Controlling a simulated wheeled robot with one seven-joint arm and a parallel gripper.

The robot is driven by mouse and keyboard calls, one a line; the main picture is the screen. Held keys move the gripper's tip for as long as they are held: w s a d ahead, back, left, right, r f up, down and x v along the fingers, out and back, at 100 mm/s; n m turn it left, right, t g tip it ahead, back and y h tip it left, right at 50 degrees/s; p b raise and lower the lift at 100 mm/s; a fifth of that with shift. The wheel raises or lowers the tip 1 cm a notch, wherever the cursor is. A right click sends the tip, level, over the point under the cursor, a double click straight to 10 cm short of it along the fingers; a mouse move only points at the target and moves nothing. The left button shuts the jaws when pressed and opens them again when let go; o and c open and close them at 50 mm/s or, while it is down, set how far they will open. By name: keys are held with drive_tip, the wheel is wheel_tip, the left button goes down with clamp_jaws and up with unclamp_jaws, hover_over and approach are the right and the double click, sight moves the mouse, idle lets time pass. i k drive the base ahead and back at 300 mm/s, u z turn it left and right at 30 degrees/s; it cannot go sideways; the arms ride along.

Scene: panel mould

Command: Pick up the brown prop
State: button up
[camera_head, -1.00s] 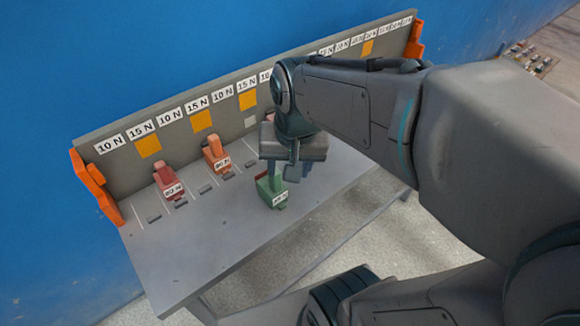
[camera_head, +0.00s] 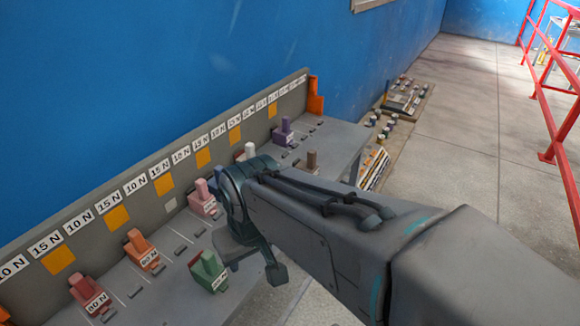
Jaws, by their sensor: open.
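The brown prop (camera_head: 312,160) is a small dark brown block standing upright near the front edge of the grey table, toward its far right end. It is beyond my arm in the picture, and nothing touches it. My gripper (camera_head: 262,262) points down just right of the green prop (camera_head: 209,268), well short of the brown one. It looks empty. Its fingers show only partly, with one dark finger visible at the lower right.
The table's back panel (camera_head: 150,180) carries number labels and orange squares. Red (camera_head: 86,288), orange (camera_head: 140,246), pink (camera_head: 203,198), white (camera_head: 249,150) and purple (camera_head: 286,128) props stand along the table. Mats with small items lie on the floor beyond.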

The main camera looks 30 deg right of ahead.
sight(310, 166)
drive_tip(key=z, duration=1.55)
drive_tip(key=k, duration=0.55)
drive_tip(key=z, duration=0.8)
drive_tip(key=i, duration=1.75)
drive_tip(key=u, duration=1.45)
drive_tip(key=i, duration=0.55)
drive_tip(key=u, duration=0.6)
